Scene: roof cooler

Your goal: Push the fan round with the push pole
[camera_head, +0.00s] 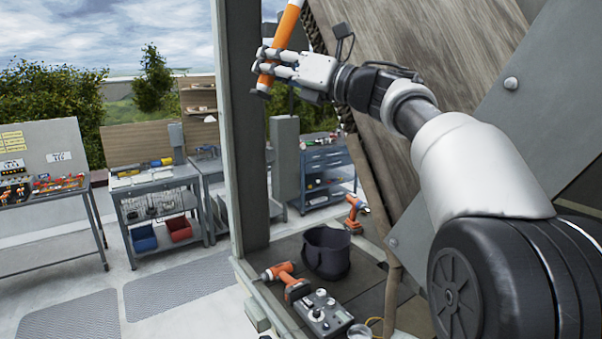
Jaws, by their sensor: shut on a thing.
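My gripper (268,66) is at the upper middle of the head view. It is shut on the orange push pole (287,24), its fingers wrapped around the pole near the lower end. The pole is tilted, its top leaning right and running out of the picture at the upper edge. Its dark lower tip (263,90) hangs free just below my fingers. I cannot make out the fan in this view. The pole's upper end is out of view, so I cannot tell whether it touches anything.
A grey post (242,130) stands just left of my gripper. Slanted wooden panels (430,40) lie behind my arm. Below are a black bucket (326,254), orange drills (288,281) and a control box (322,313). Workbenches (152,182) stand at the left; the paved floor before them is open.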

